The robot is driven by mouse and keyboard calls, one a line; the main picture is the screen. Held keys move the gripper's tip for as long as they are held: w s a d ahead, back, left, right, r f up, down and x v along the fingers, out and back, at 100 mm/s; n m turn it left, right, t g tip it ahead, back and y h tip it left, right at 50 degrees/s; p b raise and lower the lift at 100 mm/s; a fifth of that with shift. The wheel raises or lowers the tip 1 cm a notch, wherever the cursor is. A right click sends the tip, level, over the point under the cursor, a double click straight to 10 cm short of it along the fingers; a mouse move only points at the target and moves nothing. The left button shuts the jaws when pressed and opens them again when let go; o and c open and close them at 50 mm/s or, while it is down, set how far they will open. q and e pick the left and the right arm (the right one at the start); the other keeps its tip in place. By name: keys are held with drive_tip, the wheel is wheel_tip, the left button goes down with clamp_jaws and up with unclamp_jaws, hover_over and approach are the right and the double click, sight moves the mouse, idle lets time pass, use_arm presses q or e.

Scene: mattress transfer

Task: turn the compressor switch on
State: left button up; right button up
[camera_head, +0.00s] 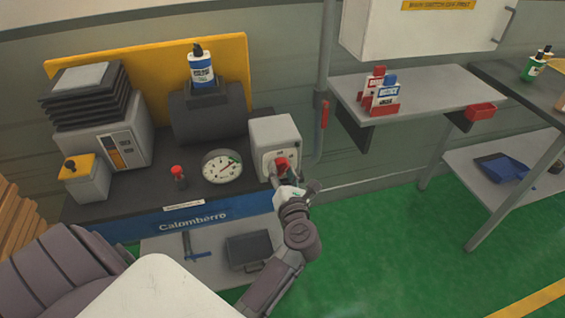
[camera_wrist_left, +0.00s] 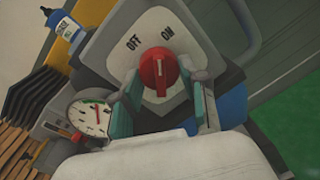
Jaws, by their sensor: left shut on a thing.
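The compressor switch is a red rotary knob (camera_head: 281,164) on the front of a grey box (camera_head: 270,130) at the right end of the bench. In the left wrist view the red knob (camera_wrist_left: 158,70) sits on a plate marked OFF on the left and ON on the right. A pale mark on the knob points up between the two words. My left gripper (camera_head: 283,181) is at the knob, its fingers on either side; in the left wrist view the gripper (camera_wrist_left: 163,108) is shut on it. My right gripper is not in view.
A pressure gauge (camera_head: 222,167) and a small red-topped part (camera_head: 179,176) stand left of the box on the dark bench. A vertical pipe (camera_head: 323,90) runs behind it. A grey shelf (camera_head: 430,90) is at the right. Green floor (camera_head: 390,235) is clear.

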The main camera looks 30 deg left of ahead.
use_arm(q)
drive_tip(key=shift+r+m+p, duration=0.25)
drive_tip(key=shift+m+p, duration=0.8)
drive_tip(key=shift+m, duration=0.05)
drive_tip(key=shift+f+m+p, duration=0.15)
drive_tip(key=shift+m+p, duration=0.6)
drive_tip(key=shift+m, duration=0.05)
